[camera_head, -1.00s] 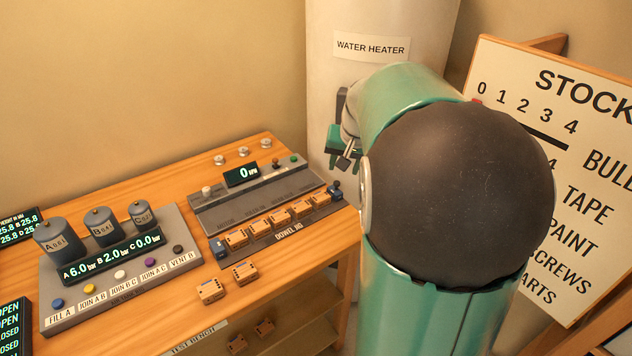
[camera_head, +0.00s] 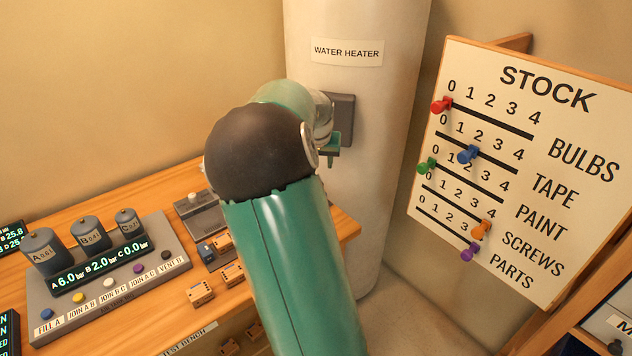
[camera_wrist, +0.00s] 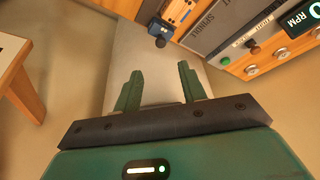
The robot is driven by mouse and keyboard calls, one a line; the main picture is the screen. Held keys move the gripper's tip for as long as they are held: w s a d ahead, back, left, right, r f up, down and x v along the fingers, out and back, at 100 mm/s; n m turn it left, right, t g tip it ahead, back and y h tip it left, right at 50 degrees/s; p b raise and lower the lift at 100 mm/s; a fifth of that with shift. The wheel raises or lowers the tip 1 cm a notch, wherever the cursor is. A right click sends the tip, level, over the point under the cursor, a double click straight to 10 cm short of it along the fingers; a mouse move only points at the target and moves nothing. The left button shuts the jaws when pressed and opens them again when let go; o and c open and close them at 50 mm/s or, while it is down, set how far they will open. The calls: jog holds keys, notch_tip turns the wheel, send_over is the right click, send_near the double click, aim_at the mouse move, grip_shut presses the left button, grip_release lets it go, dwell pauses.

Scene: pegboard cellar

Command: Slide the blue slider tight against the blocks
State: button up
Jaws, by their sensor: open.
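A dark blue slider with a knob (camera_wrist: 158,30) shows at the top of the wrist view, at the near end of the dowel jig. In the head view my gripper (camera_head: 334,148) is partly hidden behind my arm, in front of the water heater.
Two loose orange blocks, one of them at the front (camera_head: 200,292), lie on the wooden bench (camera_head: 170,310) before the jig. A grey pressure console (camera_head: 100,275) stands left. The water heater (camera_head: 350,100) stands behind the gripper. The stock board (camera_head: 520,160) is at right.

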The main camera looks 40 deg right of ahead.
jog(key=x, duration=1.1)
jog(key=shift+w+f, duration=0.1)
jog(key=shift+w, duration=0.05)
grip_shut()
